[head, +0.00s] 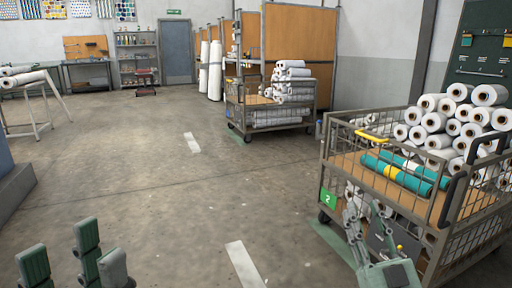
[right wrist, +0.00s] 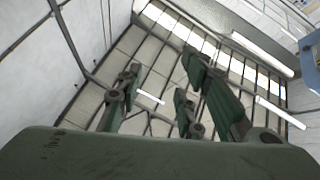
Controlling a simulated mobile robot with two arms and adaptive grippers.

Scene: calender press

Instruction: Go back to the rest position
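My left gripper (head: 66,250) is at the bottom left of the head view, over bare floor. Its green-grey fingers stand upright and spread apart, with nothing between them. My right gripper (head: 366,216) is at the lower right, in front of the near side of a wire-sided cart (head: 332,160). In the right wrist view its fingers (right wrist: 160,88) point up towards the ceiling, spread with an empty gap. I cannot tell from the head view whether it touches the cart.
The near cart carries white rolls (head: 437,122) and teal rolls (head: 404,172) with a yellow band. A second cart (head: 272,105) with white rolls stands farther back. A grey trestle (head: 36,105) with rolls is at the left. The middle floor is clear.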

